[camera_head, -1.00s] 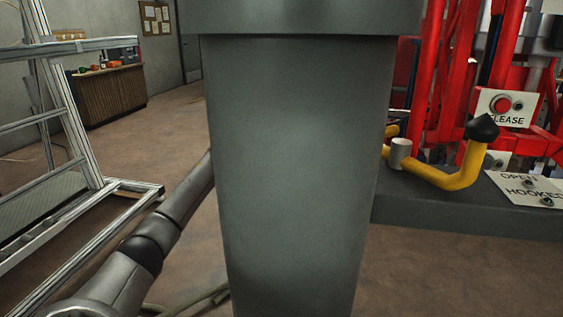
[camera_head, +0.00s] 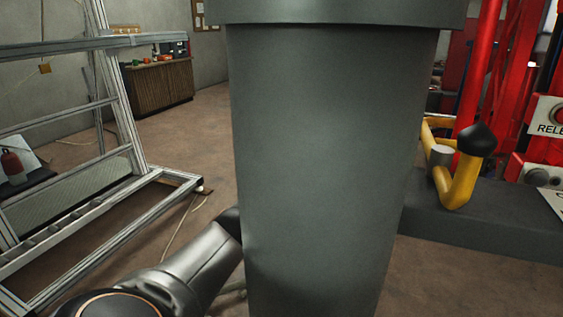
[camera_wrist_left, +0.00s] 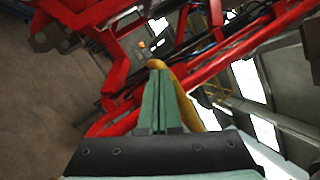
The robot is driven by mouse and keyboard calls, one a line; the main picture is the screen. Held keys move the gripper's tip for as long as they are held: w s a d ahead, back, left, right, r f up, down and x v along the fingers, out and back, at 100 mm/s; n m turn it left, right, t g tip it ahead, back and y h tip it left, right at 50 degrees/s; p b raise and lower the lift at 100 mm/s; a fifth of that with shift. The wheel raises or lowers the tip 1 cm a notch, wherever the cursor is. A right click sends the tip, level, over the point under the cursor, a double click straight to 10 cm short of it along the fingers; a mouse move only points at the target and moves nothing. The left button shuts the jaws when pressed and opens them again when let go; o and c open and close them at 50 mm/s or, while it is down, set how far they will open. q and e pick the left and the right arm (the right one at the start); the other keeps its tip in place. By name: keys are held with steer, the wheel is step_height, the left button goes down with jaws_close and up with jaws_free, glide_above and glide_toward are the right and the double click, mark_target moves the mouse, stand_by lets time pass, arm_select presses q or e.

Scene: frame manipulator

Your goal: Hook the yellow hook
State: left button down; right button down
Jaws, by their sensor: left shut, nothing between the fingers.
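The yellow hook (camera_head: 461,186) is a bent bar with a black pointed tip, in the right part of the head view, by the grey platform. A short grey cylinder (camera_head: 441,156) sits on it. In the left wrist view, the yellow hook (camera_wrist_left: 206,114) runs behind the green fingers of my left gripper (camera_wrist_left: 160,74). These fingers are shut with nothing between them. I cannot tell whether they touch the hook. In the head view my left arm comes in at the lower left, and its gripper is hidden. My right gripper is not in view.
A red metal frame (camera_head: 480,75) stands behind the hook, with a RELEASE button sign (camera_head: 545,118) at the right edge. The grey platform (camera_head: 490,232) lies under it. An aluminium frame (camera_head: 120,110) stands at left, and a wooden counter (camera_head: 160,86) is at the back.

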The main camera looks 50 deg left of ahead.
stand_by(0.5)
arm_select(q)
steer(key=b+v, duration=0.2)
steer(key=v, duration=1)
steer(key=shift+s+a+f, duration=0.1)
steer(key=shift+s, duration=0.05)
